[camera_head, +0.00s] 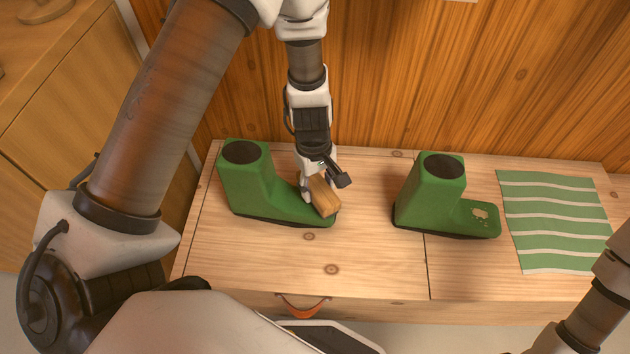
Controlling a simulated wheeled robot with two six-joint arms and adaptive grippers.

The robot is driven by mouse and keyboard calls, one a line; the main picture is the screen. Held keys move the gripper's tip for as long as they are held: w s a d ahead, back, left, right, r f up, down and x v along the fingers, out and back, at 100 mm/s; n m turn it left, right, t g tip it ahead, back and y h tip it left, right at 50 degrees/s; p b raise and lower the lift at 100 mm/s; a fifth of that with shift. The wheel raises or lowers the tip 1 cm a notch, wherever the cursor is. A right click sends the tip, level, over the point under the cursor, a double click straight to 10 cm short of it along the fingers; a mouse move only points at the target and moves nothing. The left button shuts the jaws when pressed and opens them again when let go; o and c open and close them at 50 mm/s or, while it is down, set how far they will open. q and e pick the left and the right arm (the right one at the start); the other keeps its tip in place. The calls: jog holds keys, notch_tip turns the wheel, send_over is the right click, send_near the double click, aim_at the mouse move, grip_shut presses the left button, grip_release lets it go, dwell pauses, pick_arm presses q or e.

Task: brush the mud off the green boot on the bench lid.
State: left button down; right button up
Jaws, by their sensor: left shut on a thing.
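My left gripper (320,182) is shut on a wooden block-like brush (323,197). The brush is at the toe of the left green boot (250,185) and hides part of it; I cannot tell whether it touches. This boot stands upright on the bench lid (300,255), toe to the right. A second green boot (430,195) stands upright further right, toe also to the right. A pale tan mud patch (479,213) is on its toe. No mud shows on the visible part of the left boot. My right gripper is out of view; part of my right arm shows at lower right.
A green and white striped cloth (556,222) lies flat at the right end of the bench. A leather pull (303,307) hangs on the bench front. A wood-panelled wall (440,80) rises behind. The lid between the boots is clear.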

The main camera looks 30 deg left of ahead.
pick_arm(q)
jog(key=w+d+r+p, duration=0.2)
jog(key=d+r+p, duration=0.1)
jog(key=d+r, duration=0.2)
jog(key=shift+d+r, duration=0.35)
jog(key=shift+r, duration=0.2)
